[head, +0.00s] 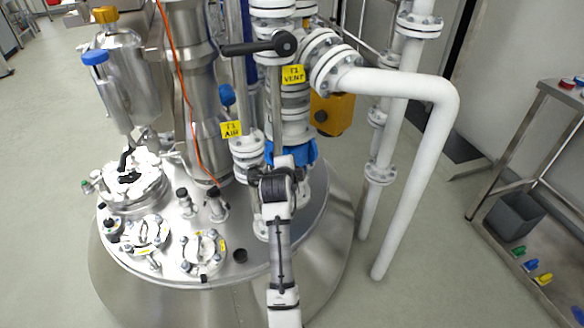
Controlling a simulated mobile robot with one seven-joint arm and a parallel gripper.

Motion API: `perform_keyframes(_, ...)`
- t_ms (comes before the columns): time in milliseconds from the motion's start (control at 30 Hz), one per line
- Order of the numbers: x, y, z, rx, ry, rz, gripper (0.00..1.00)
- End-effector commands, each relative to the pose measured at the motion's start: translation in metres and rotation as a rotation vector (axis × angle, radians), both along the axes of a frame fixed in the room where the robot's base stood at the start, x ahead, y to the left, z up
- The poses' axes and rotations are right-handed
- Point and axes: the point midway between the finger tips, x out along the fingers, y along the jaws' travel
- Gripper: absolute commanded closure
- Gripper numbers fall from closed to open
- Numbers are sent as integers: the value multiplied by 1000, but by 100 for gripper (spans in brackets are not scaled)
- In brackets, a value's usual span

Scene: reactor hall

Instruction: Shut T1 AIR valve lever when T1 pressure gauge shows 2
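The yellow T1 AIR label (231,129) hangs on a slim vertical pipe at the centre of the reactor lid. A blue handle (226,95) shows just above the label; it looks like the T1 AIR valve lever, but its exact setting is hard to tell. I cannot make out a T1 pressure gauge or any reading. My white arm rises from the bottom centre to a dark joint in front of the pipes, below and right of the T1 AIR label. I cannot make out my gripper's fingers there.
A black lever (258,47) points left above the yellow T1 VENT label (292,74). A thick white pipe (405,85) bends down at the right. A steel vessel (129,80) and several lid fittings stand left. A steel rack (545,140) is far right. Open floor lies left.

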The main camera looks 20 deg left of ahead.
Motion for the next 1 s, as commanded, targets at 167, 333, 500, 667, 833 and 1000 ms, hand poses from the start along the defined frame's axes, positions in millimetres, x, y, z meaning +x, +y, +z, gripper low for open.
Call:
perform_keyframes(167, -1, -2, -7, 0, 16, -3, 100)
perform_keyframes(333, -1, -2, -7, -1, 16, -3, 100)
perform_keyframes(500, -1, -2, -6, -1, 15, -4, 66)
perform_keyframes(667, -1, -1, -4, 1, 10, -2, 58)
perform_keyframes(833, -1, 0, -2, 1, 6, -1, 58)
perform_keyframes(1000, -11, -1, 4, 1, 4, 0, 58)
